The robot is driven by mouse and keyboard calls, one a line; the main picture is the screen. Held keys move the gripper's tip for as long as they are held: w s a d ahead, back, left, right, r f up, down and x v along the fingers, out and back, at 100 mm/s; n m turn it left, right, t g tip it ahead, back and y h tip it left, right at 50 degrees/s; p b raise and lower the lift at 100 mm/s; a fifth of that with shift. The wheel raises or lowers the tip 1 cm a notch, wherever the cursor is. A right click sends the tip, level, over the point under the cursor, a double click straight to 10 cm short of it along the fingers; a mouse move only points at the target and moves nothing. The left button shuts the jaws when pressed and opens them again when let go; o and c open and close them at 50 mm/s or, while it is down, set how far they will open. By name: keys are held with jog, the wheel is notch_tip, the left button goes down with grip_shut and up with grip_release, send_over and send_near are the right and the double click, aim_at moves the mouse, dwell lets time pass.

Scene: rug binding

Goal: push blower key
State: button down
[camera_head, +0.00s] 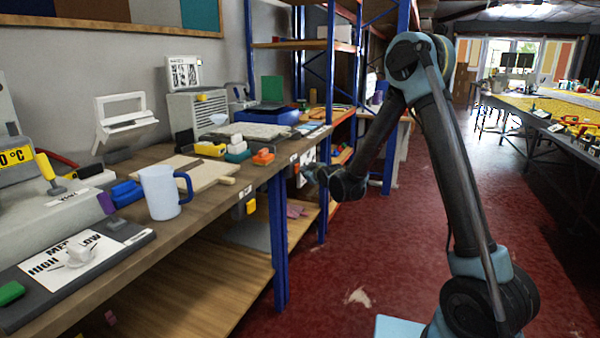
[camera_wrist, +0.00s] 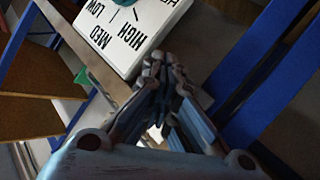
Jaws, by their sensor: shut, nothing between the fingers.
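No part in view is readably marked as the blower key. A white panel (camera_wrist: 115,35) lettered HIGH, MED and LOW shows at the top of the wrist view, with a teal part (camera_wrist: 124,2) at its upper edge. My gripper (camera_wrist: 163,65) is shut and empty, its fingertips just below the panel's lower edge; whether they touch it is unclear. In the head view my gripper (camera_head: 312,175) is at the bench's right side, by a white and black panel (camera_head: 304,163). A slatted grey box (camera_head: 186,118) with a yellow part (camera_head: 201,97) stands on the bench.
The wooden bench (camera_head: 225,178) holds a mug (camera_head: 159,191), a board (camera_head: 205,170) and a dial plate (camera_head: 75,262) with a green key (camera_head: 11,293). Blue posts (camera_head: 278,240) stand close to the arm. Red floor (camera_head: 350,250) is clear right of the bench.

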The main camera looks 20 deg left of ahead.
jog(key=shift+d, duration=0.8)
jog(key=shift+s+d, duration=0.15)
jog(key=shift+d, duration=1.1)
jog(key=shift+s+d, duration=0.1)
jog(key=shift+d, duration=1.1)
jog(key=shift+d, duration=0.1)
jog(key=s+d+r+m+g+h, duration=0.15)
jog(key=s+d, duration=0.25)
jog(key=d, duration=0.6)
jog(key=s+d+r+m+g+h, duration=0.1)
jog(key=s+d+r+m+h, duration=0.2)
jog(key=d, duration=0.7)
jog(key=s+d+r+m+g+h, duration=0.15)
jog(key=s+d, duration=0.25)
jog(key=d, duration=0.6)
jog(key=s+d+f+m+g+h, duration=0.1)
jog(key=s+d+f+m, duration=0.1)
jog(key=s+d, duration=0.4)
jog(key=s+d+f+m+g+h, duration=0.1)
jog(key=s+d, duration=0.6)
jog(key=s, duration=0.7)
jog(key=s+d+f+m+g+h, duration=0.1)
jog(key=s+d+f+m+g, duration=0.1)
jog(key=s+d+f+m, duration=0.2)
jog(key=s+d+f, duration=0.1)
jog(key=s+d, duration=0.2)
jog(key=s, duration=0.3)
jog(key=shift+m+g+h, duration=0.3)
jog(key=shift+m+h, duration=0.1)
